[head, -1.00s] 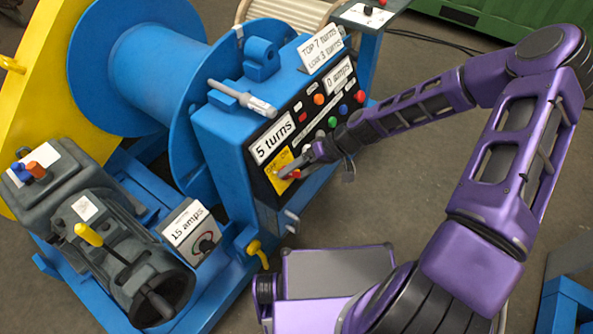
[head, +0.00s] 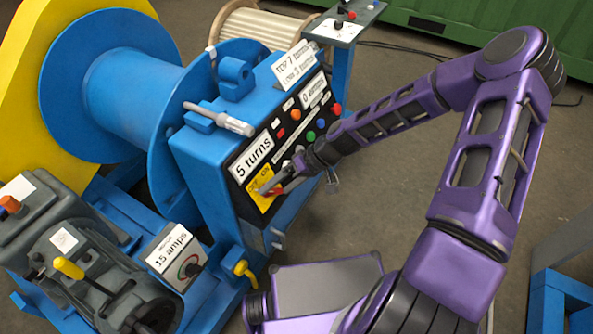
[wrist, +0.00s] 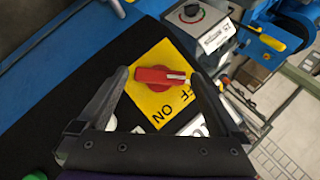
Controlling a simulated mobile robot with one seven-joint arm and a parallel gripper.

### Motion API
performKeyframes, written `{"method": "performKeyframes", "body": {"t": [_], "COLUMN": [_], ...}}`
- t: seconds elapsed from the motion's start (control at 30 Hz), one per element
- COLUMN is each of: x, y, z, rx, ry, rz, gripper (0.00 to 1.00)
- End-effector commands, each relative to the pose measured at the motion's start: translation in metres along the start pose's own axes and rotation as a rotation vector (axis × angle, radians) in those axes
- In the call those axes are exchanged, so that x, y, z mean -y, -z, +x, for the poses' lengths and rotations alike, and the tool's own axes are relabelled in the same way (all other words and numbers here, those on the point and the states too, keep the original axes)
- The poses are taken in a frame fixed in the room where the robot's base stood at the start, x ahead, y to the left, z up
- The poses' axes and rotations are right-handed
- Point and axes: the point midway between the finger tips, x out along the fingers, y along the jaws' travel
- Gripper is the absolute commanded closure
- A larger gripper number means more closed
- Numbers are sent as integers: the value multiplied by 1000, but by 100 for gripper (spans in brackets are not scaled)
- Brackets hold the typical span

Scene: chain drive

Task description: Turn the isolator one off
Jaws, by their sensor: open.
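The isolator is a red rotary knob (wrist: 150,77) with a white mark on its right end, on a yellow plate (wrist: 160,53) in the wrist view. "ON" is printed below the knob, and "FF" shows beside it, partly hidden by a finger. The white end lies nearer the "FF" letters. My gripper (wrist: 159,76) is open, one finger on each side of the knob, with gaps to it visible. In the head view my gripper (head: 270,189) is at the yellow plate (head: 259,203) on the blue control box, covering part of it.
A "15 amps" box (head: 172,256) and yellow lever (head: 244,273) stand below left. A blue drum (head: 110,95) is behind.

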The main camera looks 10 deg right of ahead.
Motion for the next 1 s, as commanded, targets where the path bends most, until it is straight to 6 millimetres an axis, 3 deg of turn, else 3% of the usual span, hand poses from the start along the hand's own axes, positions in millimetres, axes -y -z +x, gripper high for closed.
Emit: {"method": "performKeyframes", "body": {"t": [0.6,0.8,1.0], "x": [0,0,0], "y": [1,0,0], "z": [-139,-162,-168], "rx": [-3,-1,0], "ry": [-5,-3,-1], "rz": [0,-1,-1], "gripper": [0,0,0]}}
